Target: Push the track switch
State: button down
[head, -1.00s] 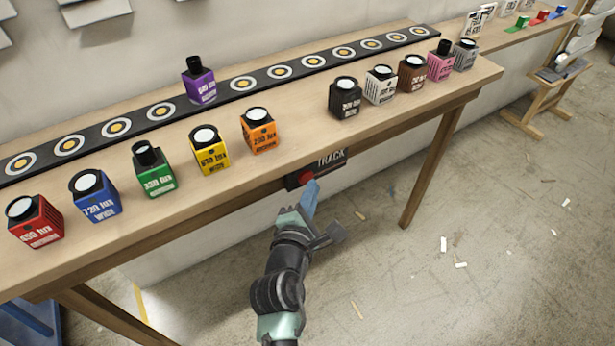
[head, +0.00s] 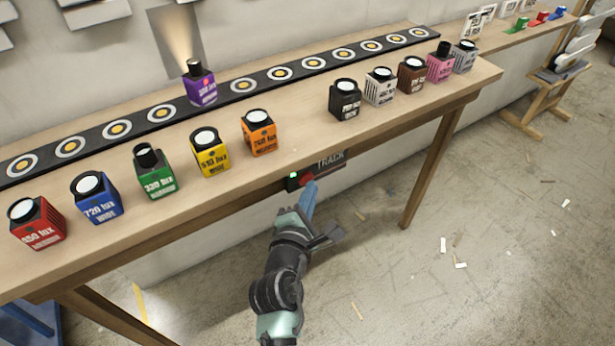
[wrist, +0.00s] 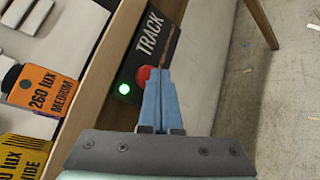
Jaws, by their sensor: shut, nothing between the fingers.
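The track switch is a dark box labelled TRACK (wrist: 153,45) on the front edge of the table. It has a red button (wrist: 143,73) and a lit green light (wrist: 124,89); the green light also shows in the head view (head: 293,175). My gripper (head: 311,185) is shut and empty, its blue fingertips (wrist: 156,80) at the red button. The fingers partly cover the button, and I cannot tell whether they touch it. The purple lamp block (head: 200,84) stands on the dark track (head: 145,118) and casts a lit beam on the wall.
Red (head: 38,225), blue (head: 96,200), green, yellow and orange (head: 259,135) lamp blocks stand along the table front. Black, white, brown, pink and grey blocks stand at right. The floor right of my arm is open, with small scraps.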

jog(key=shift+s+d, duration=0.15)
jog(key=s+d+p, duration=0.3)
jog(key=s+p, duration=0.1)
jog(key=s, duration=0.1)
jog(key=shift+d, duration=0.3)
jog(key=shift+w, duration=0.1)
dwell(0.4)
jog(key=w+r+m+t, duration=0.15)
jog(key=r+m, duration=0.25)
jog(key=r, duration=0.7)
jog(key=w+d+r+m+t, duration=0.15)
jog(key=r+m, duration=0.25)
jog(key=r, duration=0.6)
jog(key=w+r+m+t, duration=0.15)
jog(key=r+m, duration=0.25)
jog(key=r, duration=0.7)
jog(key=s+a+r+m+t+y, duration=0.1)
jog(key=s+r+m+t, duration=0.35)
jog(key=s+r, duration=0.65)
jog(key=s+a+r+m+t+y, duration=0.1)
jog(key=s+r+m+t, duration=0.35)
jog(key=r, duration=1.15)
notch_tip(320, 180, up, 15)
jog(key=m+g+p, duration=0.1)
jog(key=p, duration=1.4)
jog(key=shift+s+a+r+m, duration=0.15)
jog(key=shift+s+a+m, duration=0.1)
jog(key=shift+m, duration=0.15)
